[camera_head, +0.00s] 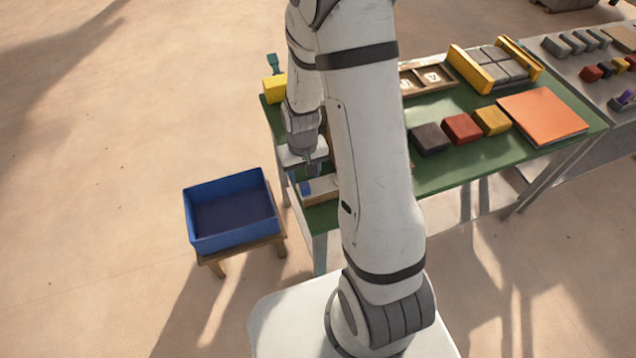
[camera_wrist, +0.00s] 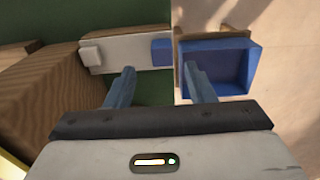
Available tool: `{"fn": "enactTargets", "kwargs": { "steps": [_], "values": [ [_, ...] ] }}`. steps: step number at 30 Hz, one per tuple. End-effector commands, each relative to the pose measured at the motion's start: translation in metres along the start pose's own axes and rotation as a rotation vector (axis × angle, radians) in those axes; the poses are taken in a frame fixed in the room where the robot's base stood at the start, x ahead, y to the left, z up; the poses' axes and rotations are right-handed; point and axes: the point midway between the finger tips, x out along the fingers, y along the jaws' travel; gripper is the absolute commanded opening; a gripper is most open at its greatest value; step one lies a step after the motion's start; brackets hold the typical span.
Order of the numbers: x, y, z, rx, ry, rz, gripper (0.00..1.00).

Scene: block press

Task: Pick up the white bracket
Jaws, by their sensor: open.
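What looks like the white bracket is a long pale piece (camera_wrist: 127,55) ahead of my fingers in the wrist view, with a small whitish block (camera_wrist: 90,54) at its left end and a blue block (camera_wrist: 161,52) at its right end. I cannot tell which of these parts belong to the bracket. In the head view the pale piece (camera_head: 322,187) lies near the green table's front left corner, partly hidden by my arm. My gripper (camera_wrist: 159,68) is open, its fingers apart with nothing between them. In the head view my gripper (camera_head: 308,168) hangs just above and behind the piece.
A blue bin (camera_head: 235,243) stands on a wooden stool left of the green table (camera_head: 440,178). A brown wooden block (camera_wrist: 40,90) is close on the left in the wrist view. Dark, red and yellow blocks and an orange slab (camera_head: 543,114) lie farther right. A yellow block (camera_head: 275,87) is at the back left.

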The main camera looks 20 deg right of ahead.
Motion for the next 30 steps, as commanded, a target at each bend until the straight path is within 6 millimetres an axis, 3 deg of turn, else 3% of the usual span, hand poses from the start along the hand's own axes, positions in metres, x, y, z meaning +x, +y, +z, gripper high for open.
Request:
{"fn": "enactTargets", "kwargs": {
  "steps": [12, 22, 30],
  "values": [
    [0.043, -0.003, -0.001, 0.001, -0.003, 0.0, 0.49],
    [0.049, -0.003, -0.001, 0.001, 0.0, 0.0, 0.49],
    [0.049, -0.003, -0.001, 0.002, 0.0, 0.0, 0.29]
  ]
}}
